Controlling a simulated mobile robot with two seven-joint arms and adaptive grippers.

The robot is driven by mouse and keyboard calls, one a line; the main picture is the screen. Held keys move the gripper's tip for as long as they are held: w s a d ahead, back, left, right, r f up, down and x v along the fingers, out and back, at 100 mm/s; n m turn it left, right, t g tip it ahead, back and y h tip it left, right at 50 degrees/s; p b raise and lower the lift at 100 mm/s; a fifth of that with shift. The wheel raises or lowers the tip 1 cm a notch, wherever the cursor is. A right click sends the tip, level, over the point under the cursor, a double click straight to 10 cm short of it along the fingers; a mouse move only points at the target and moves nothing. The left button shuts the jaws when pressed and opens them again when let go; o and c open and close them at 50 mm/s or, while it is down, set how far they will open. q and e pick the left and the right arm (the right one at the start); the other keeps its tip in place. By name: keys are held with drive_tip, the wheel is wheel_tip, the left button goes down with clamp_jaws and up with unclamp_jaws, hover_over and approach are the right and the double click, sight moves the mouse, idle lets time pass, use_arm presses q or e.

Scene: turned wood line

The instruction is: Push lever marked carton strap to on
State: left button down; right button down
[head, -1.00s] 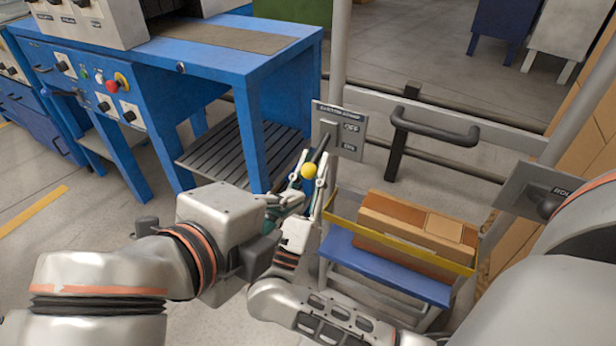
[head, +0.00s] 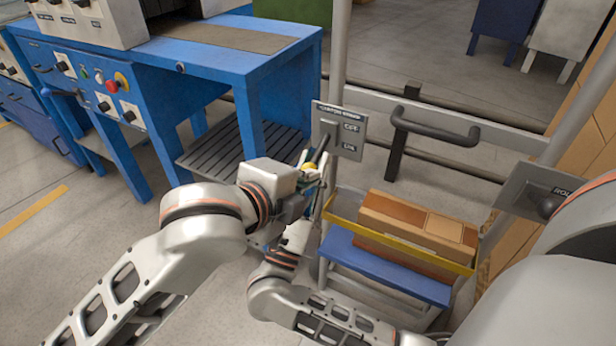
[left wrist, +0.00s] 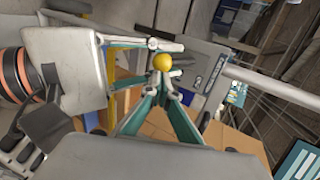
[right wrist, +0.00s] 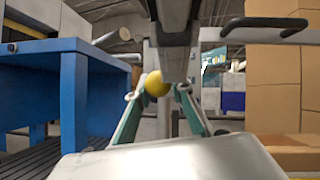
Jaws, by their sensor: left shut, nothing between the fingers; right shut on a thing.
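The carton strap plate (head: 339,131) stands on a grey post, with OFF above ON. Its dark lever (head: 322,148) sticks out down and left and ends in a yellow knob (head: 310,167). My right gripper (right wrist: 157,92) is shut on the yellow knob, which shows between its fingertips in the right wrist view. My left gripper (left wrist: 166,92) is shut and empty, its fingertips close to the knob in the left wrist view; I cannot tell if they touch it. In the head view my left gripper's body partly covers the right gripper and the knob.
A blue machine table (head: 215,60) stands to the left. Below the plate a blue stand (head: 385,268) bears brown cartons (head: 420,228) behind a yellow rail. A dark handle bar (head: 435,128) is right of the plate. Another lever plate (head: 535,190) is further right.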

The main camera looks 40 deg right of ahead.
drive_tip(key=shift+r, duration=0.1)
use_arm(q)
drive_tip(key=shift+w+d+f, duration=0.1)
drive_tip(key=shift+w+f, duration=0.35)
drive_tip(key=shift+f, duration=0.1)
use_arm(e)
drive_tip(key=shift+a, duration=0.1)
use_arm(q)
drive_tip(key=shift+f, duration=0.1)
use_arm(e)
drive_tip(key=c, duration=1.8)
unclamp_jaws()
drive_tip(key=shift+o, duration=0.2)
use_arm(q)
drive_tip(key=shift+d, duration=0.1)
